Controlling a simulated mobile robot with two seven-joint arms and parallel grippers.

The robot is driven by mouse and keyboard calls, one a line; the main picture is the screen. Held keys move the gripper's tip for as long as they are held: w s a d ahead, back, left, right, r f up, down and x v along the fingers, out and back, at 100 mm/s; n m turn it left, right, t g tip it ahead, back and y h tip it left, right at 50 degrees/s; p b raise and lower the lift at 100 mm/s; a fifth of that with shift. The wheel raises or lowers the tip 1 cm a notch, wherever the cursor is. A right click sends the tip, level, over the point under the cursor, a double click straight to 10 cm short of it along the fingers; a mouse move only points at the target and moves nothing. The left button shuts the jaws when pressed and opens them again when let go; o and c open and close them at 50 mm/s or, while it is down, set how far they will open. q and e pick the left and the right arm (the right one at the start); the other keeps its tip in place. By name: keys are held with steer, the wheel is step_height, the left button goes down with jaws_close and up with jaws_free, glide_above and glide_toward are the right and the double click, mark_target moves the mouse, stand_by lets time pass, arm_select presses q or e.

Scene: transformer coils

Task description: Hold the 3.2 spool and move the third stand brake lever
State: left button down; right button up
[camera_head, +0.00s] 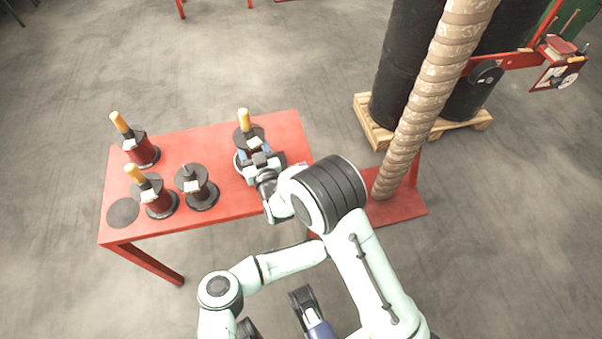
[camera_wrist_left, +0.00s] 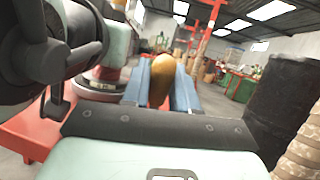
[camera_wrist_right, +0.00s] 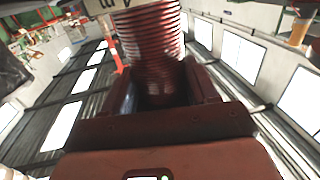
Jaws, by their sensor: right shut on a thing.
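The spool (camera_head: 250,136), dark red with a yellow-orange top, stands at the right end of the red table (camera_head: 275,125). My right gripper (camera_head: 256,160) is shut on it from the near side. In the right wrist view its ribbed red coil (camera_wrist_right: 150,35) fills the space between the fingers; the label is cut off. My left gripper (camera_wrist_left: 160,95) is hidden behind my right arm in the head view. In the left wrist view its blue fingers are apart, with an orange-brown rounded handle (camera_wrist_left: 162,78) between them. Whether they touch it cannot be told.
Other spools stand on the table: back left (camera_head: 141,150), front left (camera_head: 156,197) and middle (camera_head: 197,190). A dark disc (camera_head: 123,212) lies bare at the left. A brown wrapped pole (camera_head: 415,110) and black coils on a pallet (camera_head: 372,125) stand right of the table.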

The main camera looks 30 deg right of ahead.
arm_select(q)
steer(key=shift+w+d+r+m+g, duration=0.15)
steer(key=shift+w+r+m+g, duration=0.1)
steer(key=shift+w+g, duration=0.45)
steer(key=shift+w+d+r+m+g, duration=0.2)
steer(key=shift+w+g, duration=0.2)
steer(key=shift+g, duration=0.6)
steer(key=shift+w+d+m+g, duration=0.15)
steer(key=shift+w+m+g, duration=0.1)
steer(key=shift+w+g, duration=0.8)
steer(key=shift+s+g, duration=0.2)
steer(key=shift+g, duration=0.05)
steer(key=c, duration=1)
jaws_free()
steer(key=s+r, duration=0.1)
steer(key=s, duration=1.1)
steer(key=shift+a+r, duration=0.3)
steer(key=shift+a, duration=0.15)
